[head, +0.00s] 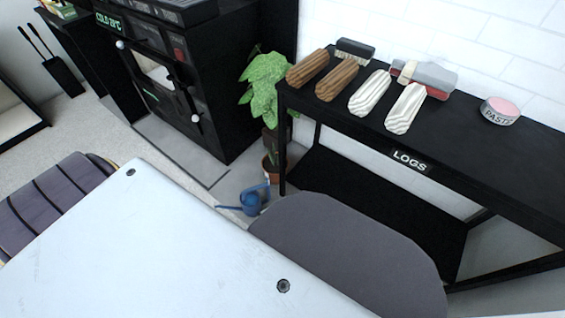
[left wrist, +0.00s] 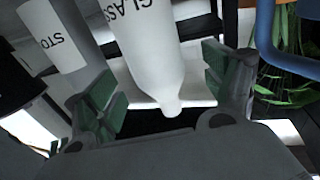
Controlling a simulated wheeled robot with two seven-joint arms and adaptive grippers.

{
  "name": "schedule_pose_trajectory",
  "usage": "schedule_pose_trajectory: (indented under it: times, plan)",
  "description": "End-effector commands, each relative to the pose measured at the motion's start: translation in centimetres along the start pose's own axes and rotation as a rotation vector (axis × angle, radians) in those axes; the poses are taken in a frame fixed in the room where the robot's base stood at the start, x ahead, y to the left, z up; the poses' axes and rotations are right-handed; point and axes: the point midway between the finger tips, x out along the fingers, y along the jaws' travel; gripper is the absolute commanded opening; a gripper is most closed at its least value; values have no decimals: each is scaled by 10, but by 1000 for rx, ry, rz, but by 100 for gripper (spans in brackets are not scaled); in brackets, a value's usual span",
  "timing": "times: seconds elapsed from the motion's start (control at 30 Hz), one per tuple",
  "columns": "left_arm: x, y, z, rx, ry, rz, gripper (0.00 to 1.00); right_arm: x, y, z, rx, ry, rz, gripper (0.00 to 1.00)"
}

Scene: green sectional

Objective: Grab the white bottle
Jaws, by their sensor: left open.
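A white bottle (left wrist: 148,50) with dark letters reading "GLASS" shows in the left wrist view, its narrow tip pointing down in the picture. My left gripper (left wrist: 165,92) is open, with one green-padded finger on each side of the bottle's narrow end. Gaps show between the fingers and the bottle, and I see no contact. The bottle's far end is cut off by the top edge. The head view shows neither the bottle nor a gripper. My right gripper is in neither view.
A white cylinder (left wrist: 52,38) with dark letters stands left of the bottle. A blue curved object (left wrist: 268,45) and green leaves (left wrist: 292,75) lie at right. The head view shows a white tabletop (head: 140,240), a grey chair (head: 345,245) and a black shelf (head: 455,125) bearing several logs.

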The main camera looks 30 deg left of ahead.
Motion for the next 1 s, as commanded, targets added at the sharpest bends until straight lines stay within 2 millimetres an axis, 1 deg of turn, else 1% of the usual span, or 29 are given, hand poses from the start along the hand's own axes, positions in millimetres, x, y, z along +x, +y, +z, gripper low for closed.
schedule_pose_trajectory:
  times: [0.37, 0.47, 0.8, 1.0]
  plan:
    - [2, 0, 0, 0, 0, 0, 84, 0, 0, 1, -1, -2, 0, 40]
    - [8, 1, 0, 0, 1, 0, 84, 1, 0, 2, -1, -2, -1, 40]
    - [44, 3, 0, 1, 1, 0, 84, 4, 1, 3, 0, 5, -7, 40]
    - [52, 4, -1, 1, -1, 0, 84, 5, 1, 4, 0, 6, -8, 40]
